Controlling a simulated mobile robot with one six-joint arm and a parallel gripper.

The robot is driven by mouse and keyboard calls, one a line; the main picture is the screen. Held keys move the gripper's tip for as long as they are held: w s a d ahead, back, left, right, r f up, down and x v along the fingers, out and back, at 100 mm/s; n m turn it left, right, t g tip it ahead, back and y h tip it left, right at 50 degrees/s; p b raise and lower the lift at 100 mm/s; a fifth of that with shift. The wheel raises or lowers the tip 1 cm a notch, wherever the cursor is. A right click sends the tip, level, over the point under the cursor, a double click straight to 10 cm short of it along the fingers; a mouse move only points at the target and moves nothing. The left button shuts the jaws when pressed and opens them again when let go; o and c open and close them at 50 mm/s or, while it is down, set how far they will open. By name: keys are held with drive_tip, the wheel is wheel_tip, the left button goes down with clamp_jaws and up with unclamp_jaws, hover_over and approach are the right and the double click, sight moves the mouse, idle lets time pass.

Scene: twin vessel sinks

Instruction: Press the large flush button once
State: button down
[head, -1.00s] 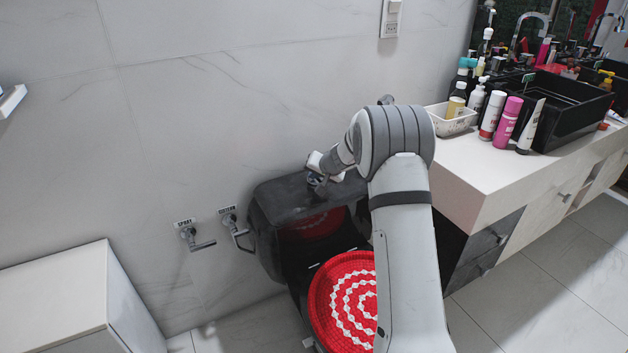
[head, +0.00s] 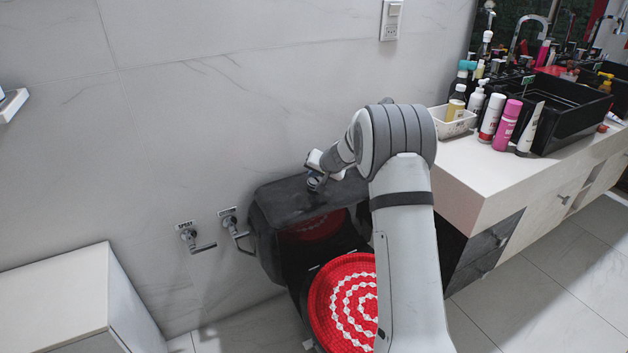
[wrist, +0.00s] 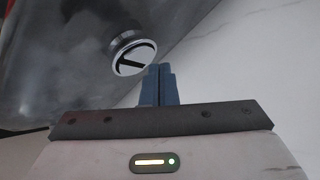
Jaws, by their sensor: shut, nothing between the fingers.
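The round chrome flush button (wrist: 132,54) shows in the wrist view, on the dark, glossy cistern top (wrist: 75,40). A dark slot splits its face into two parts. My gripper (wrist: 161,72) is shut and empty, with its blue-grey fingertips close beside the button's lower right edge; whether they touch it I cannot tell. In the head view my gripper (head: 315,182) is over the lid of the black cistern (head: 285,203). I cannot make out the button in that view.
The toilet's red lid cover (head: 345,300) is below the cistern. Metal wall valves (head: 195,240) are to the left, a white cabinet (head: 60,295) at lower left. The vanity counter (head: 480,175) with bottles and a black sink (head: 570,105) stands to the right.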

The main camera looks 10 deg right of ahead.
sight(315, 183)
drive_tip(key=shift+r, duration=0.1)
drive_tip(key=shift+r+p, duration=1.6)
drive_tip(key=shift+r, duration=0.85)
drive_tip(key=s+a+r+n+g+p, duration=0.35)
drive_tip(key=s+r+p, duration=0.35)
drive_tip(key=s+r, duration=1.2)
drive_tip(key=s+d+r+h+p, duration=0.1)
drive_tip(key=s+p, duration=0.1)
drive_tip(key=s, duration=0.8)
drive_tip(key=s+d+r+g+h+p, duration=0.1)
drive_tip(key=s+r+p, duration=0.1)
drive_tip(key=s, duration=0.8)
drive_tip(key=s+d+r+g+h+p, duration=0.1)
drive_tip(key=s+p, duration=0.3)
drive_tip(key=s, duration=0.6)
drive_tip(key=shift+d+r+n+h, duration=0.3)
drive_tip(key=shift+r+n+h, duration=0.1)
drive_tip(key=shift+r, duration=0.2)
